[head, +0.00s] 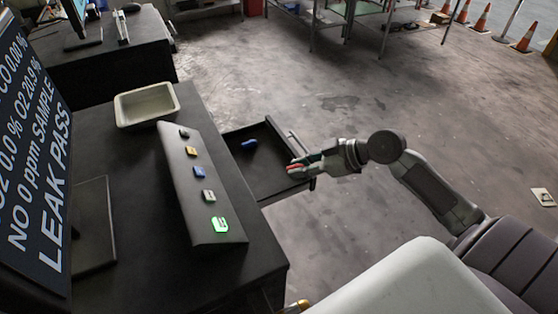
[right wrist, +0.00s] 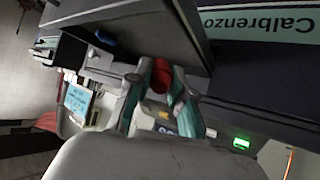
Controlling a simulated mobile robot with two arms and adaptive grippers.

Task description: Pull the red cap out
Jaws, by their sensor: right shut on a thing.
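The red cap (head: 295,166) is between the fingertips of my right gripper (head: 301,169), over the near right end of an open drawer (head: 262,178). In the right wrist view the red cap (right wrist: 162,75) shows as a short red cylinder between the two fingers (right wrist: 160,88), which are shut on it. Part of the cap is hidden by the fingers. I cannot tell what, if anything, is under it. My left gripper is not in view.
A blue item (head: 249,144) lies in the drawer. The dark desk (head: 190,281) carries a sloped button panel (head: 184,163) with a lit green button (head: 220,224), a cream tray (head: 148,105) and a large screen (head: 35,140). Open floor (head: 350,115) lies beyond the drawer.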

